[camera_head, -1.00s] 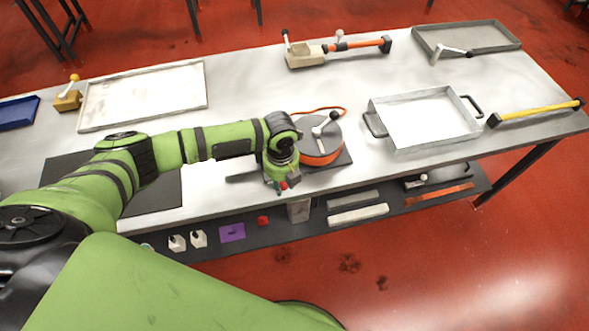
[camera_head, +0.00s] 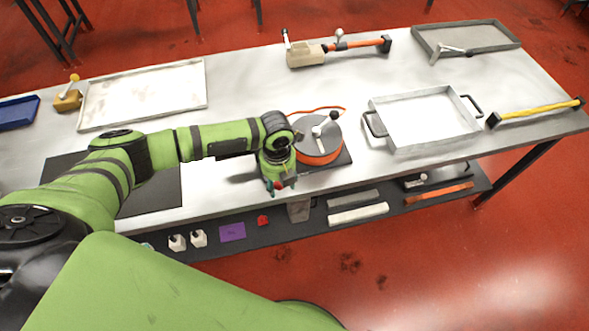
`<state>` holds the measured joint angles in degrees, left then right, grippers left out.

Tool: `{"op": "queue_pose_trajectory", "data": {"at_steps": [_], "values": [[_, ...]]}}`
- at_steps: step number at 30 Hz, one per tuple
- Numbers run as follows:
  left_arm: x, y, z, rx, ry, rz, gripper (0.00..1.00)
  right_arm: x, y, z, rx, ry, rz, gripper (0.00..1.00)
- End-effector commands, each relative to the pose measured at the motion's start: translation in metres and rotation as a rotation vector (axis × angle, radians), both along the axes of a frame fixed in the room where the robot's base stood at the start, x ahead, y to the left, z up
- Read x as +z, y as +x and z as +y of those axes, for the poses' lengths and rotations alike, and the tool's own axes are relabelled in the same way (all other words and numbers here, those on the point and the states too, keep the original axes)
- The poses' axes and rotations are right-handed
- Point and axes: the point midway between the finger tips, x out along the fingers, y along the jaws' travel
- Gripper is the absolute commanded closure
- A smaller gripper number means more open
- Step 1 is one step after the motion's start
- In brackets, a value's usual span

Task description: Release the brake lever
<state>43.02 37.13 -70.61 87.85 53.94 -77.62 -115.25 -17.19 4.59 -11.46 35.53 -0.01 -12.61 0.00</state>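A round orange reel (camera_head: 318,157) with a grey top sits on a dark base plate near the table's front edge. A pale lever with a dark knob (camera_head: 325,125) lies across its top; it looks like the brake lever. My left gripper (camera_head: 281,187) points down just left of the reel, near the table's front edge. It appears apart from the lever. The fingers are small and partly hidden by the wrist, so their opening is unclear. My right gripper is out of view.
An orange strap (camera_head: 317,110) loops behind the reel. A handled white tray (camera_head: 428,122) stands to the right, with a yellow-handled tool (camera_head: 537,112) beyond it. A flat tray (camera_head: 144,93) lies at the back left. The lower shelf (camera_head: 290,227) holds several small items.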

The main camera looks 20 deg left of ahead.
Motion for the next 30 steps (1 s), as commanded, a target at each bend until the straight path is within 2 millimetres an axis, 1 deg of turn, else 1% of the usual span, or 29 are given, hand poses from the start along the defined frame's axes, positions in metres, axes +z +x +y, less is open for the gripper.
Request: {"op": "queue_pose_trajectory", "data": {"at_steps": [8,11,15,24,27,30], "values": [[0.003,0.0,0.001,0.002,0.002,0.002,0.49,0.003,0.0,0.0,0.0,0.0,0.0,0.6],[0.012,0.0,0.001,0.003,0.002,0.001,0.49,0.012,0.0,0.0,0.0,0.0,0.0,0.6],[0.03,0.0,0.001,0.003,0.002,0.002,0.49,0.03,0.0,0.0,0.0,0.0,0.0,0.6],[0.066,0.0,0.001,0.003,0.002,0.002,0.49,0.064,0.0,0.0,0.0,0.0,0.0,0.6],[0.072,-0.001,0.001,0.003,0.003,0.002,0.49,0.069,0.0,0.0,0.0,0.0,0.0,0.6],[0.071,-0.001,0.001,0.003,0.003,0.002,0.49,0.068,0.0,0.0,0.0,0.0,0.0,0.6]]}}
